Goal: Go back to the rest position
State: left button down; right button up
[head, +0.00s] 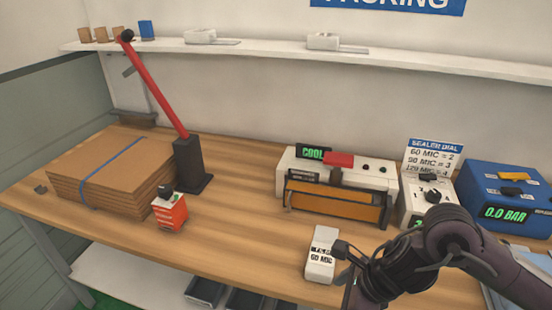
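My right gripper (343,268) comes in from the lower right on a dark, bent arm. Its two dark finger parts look spread apart, with nothing seen held between them. My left gripper is not in view.
Strapped cardboard (112,170), a red-handled lever post (188,165) and a small red box (169,210) are at left. A sealer (335,185) reading "COOL", a dial unit (413,200) and a blue box (510,190) reading "0.0 BAR" stand at right. The bench middle is clear.

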jog(key=w+a+r+m+t+y, duration=0.1)
jog(key=w+a+r+m+t, duration=0.15)
jog(key=a+m, duration=0.5)
jog(key=w+a+r+m+t+y, duration=0.15)
jog(key=a+m+t, duration=0.25)
jog(key=m, duration=0.6)
jog(key=s+d+f+m+h, duration=0.1)
jog(key=d+f+m+h, duration=0.15)
jog(key=d+m, duration=0.55)
jog(key=s+d+f+m+h, duration=0.1)
jog(key=d+f+m+h, duration=0.15)
jog(key=m, duration=0.85)
jog(key=s+d+f+m+g+h, duration=0.2)
jog(key=s+d+f+m+g, duration=0.35)
jog(key=s+d+m, duration=0.55)
notch_tip(320, 180, down, 30)
jog(key=a+f, duration=0.1)
jog(key=a, duration=0.2)
jog(key=s+d+f+g, duration=0.1)
jog(key=s+d+f, duration=0.1)
jog(key=s+f, duration=0.6)
jog(key=s+d+f+g, duration=0.1)
jog(key=s+d+f, duration=0.1)
jog(key=s+f, duration=0.7)
jog(key=s, duration=0.3)
